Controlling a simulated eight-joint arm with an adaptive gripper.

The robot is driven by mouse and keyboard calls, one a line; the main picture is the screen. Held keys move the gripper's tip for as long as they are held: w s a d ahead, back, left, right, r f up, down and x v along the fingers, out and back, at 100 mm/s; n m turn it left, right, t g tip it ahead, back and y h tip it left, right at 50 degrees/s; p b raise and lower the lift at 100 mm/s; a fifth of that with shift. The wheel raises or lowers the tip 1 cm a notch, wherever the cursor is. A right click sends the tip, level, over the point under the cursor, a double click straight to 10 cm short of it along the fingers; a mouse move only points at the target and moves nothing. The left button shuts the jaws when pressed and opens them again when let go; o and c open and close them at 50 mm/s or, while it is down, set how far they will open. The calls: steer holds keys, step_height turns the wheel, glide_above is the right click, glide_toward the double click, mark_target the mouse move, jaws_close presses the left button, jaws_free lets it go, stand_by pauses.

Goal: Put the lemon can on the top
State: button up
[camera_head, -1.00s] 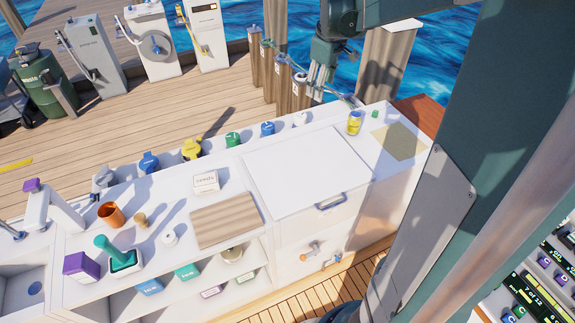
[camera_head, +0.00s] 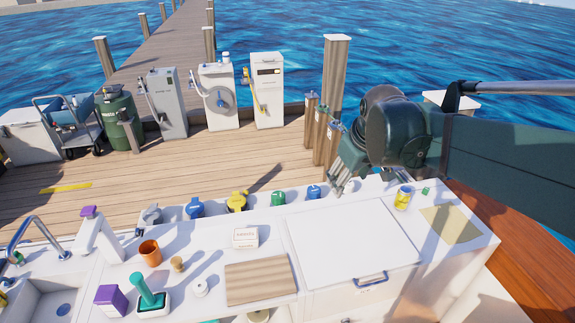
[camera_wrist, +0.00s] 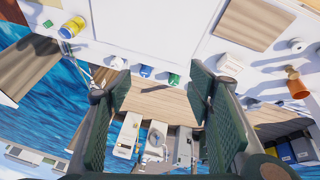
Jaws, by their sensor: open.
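The lemon can (camera_head: 403,198), yellow with a pale top, stands upright on the right part of the white counter. It also shows at the upper left of the wrist view (camera_wrist: 72,27). The white lidded top (camera_head: 350,245) with a blue-grey handle lies left of the can, its upper surface bare. My gripper (camera_head: 343,176) is near the counter's back edge, left of the can and apart from it. In the wrist view its two padded fingers are wide apart, with nothing between them (camera_wrist: 160,98).
A tan mat (camera_head: 450,224) lies right of the can, with a small green item (camera_head: 425,190) behind it. Coloured caps line the counter's back edge. A white box (camera_head: 245,237), wooden board (camera_head: 260,281) and orange cup (camera_head: 150,252) stand left of the lid.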

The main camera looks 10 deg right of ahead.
steer(key=s+a+f+m+t, duration=0.1)
steer(key=s+a+f, duration=0.1)
steer(key=s+a, duration=0.3)
steer(key=s+a+f+m+t, duration=0.1)
steer(key=s+a+f, duration=0.1)
steer(key=s+a, duration=0.3)
steer(key=s, duration=0.4)
steer(key=shift+s+a+f+m+y, duration=0.15)
steer(key=shift+s+f+m+y, duration=0.1)
steer(key=shift+s+m+y, duration=0.15)
